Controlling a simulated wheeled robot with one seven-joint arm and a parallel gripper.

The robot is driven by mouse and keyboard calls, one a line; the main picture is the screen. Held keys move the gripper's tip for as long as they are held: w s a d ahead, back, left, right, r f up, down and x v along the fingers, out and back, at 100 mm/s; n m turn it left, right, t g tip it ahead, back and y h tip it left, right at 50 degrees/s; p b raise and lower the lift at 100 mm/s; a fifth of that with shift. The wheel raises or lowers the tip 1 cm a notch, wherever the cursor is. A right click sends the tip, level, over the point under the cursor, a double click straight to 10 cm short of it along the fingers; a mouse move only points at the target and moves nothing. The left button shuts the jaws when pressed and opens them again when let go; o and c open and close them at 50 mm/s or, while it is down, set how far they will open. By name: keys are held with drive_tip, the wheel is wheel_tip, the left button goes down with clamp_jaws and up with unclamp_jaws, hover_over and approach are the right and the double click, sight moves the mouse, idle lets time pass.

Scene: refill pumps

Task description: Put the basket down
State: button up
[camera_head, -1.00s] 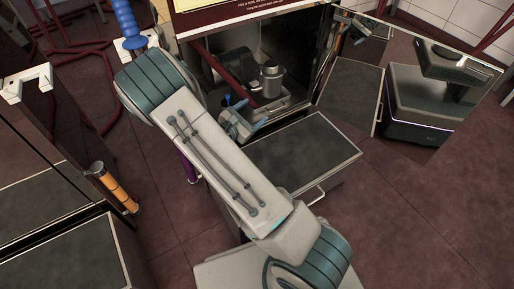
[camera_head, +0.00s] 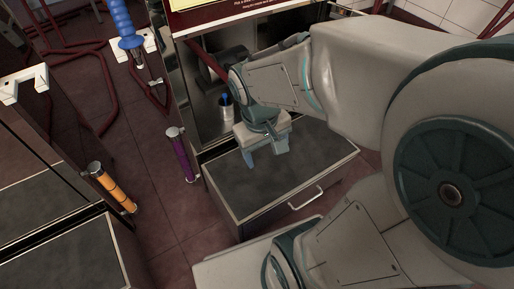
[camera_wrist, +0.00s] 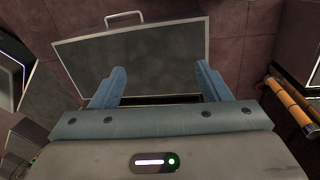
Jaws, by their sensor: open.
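No basket can be made out for sure in either current view. My gripper (camera_head: 266,157) is open and empty above the dark top of a low drawer unit (camera_head: 290,170), pointing down. In the wrist view, its two blue fingers (camera_wrist: 161,70) stand wide apart with nothing between them, over the bare unit top (camera_wrist: 150,55). A small grey cylinder (camera_head: 227,110) with a blue part shows at the cabinet opening behind my gripper; I cannot tell whether it is the basket. My arm hides the right of the opening.
The drawer unit has a metal handle (camera_head: 306,198) at its front. A purple cylinder (camera_head: 182,154) is to its left, and an orange one (camera_head: 112,187) is on the left cabinet. A blue nozzle (camera_head: 124,22) hangs at the upper left. Open floor (camera_head: 165,215) lies between the units.

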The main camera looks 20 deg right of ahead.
drive_tip(key=shift+s+a+r+m+t+y, duration=0.35)
drive_tip(key=shift+a+r, duration=0.1)
drive_tip(key=shift+a, duration=0.2)
drive_tip(key=shift+s+a+r+m+t+y, duration=0.25)
drive_tip(key=shift+a+r+m+y, duration=0.15)
drive_tip(key=shift+a, duration=0.2)
